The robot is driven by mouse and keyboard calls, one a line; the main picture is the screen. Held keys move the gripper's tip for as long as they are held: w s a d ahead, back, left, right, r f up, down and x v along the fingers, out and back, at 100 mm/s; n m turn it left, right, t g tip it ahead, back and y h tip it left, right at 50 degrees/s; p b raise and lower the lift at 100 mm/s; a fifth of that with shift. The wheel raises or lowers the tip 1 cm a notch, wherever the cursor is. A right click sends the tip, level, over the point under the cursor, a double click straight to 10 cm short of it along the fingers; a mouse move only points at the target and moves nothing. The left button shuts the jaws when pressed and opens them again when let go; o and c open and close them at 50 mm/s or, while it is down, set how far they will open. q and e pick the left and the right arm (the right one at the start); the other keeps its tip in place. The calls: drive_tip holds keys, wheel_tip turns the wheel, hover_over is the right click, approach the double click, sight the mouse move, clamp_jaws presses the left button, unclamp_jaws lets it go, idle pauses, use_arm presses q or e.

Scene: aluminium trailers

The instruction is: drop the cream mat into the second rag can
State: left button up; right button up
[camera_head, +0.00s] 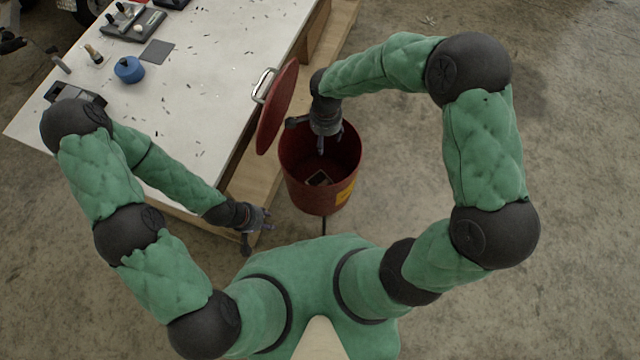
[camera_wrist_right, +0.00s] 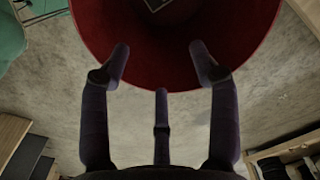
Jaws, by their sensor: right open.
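A red rag can (camera_head: 335,200) with a yellow label stands on the floor beside the table, its lid (camera_head: 277,108) tipped up on the left. A small flat dark piece with a pale edge (camera_head: 319,178) lies inside; it also shows at the top of the right wrist view (camera_wrist_right: 157,4). I cannot tell whether it is the cream mat, and no other cream mat is plain to see. My right gripper (camera_head: 322,141) points down at the can's mouth, its fingers (camera_wrist_right: 160,62) spread and empty. My left gripper (camera_head: 258,229) is open and empty near the table's front corner.
The pale table (camera_head: 215,60) on the left bears a blue round container (camera_head: 129,69), a dark square piece (camera_head: 157,51), a grey device (camera_head: 133,22) and scattered shavings. The raised lid stands close left of my right gripper. The concrete floor at right is clear.

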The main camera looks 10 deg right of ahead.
drive_tip(key=shift+r, duration=0.15)
wheel_tip(320, 180, up, 12)
idle(0.4)
idle(0.4)
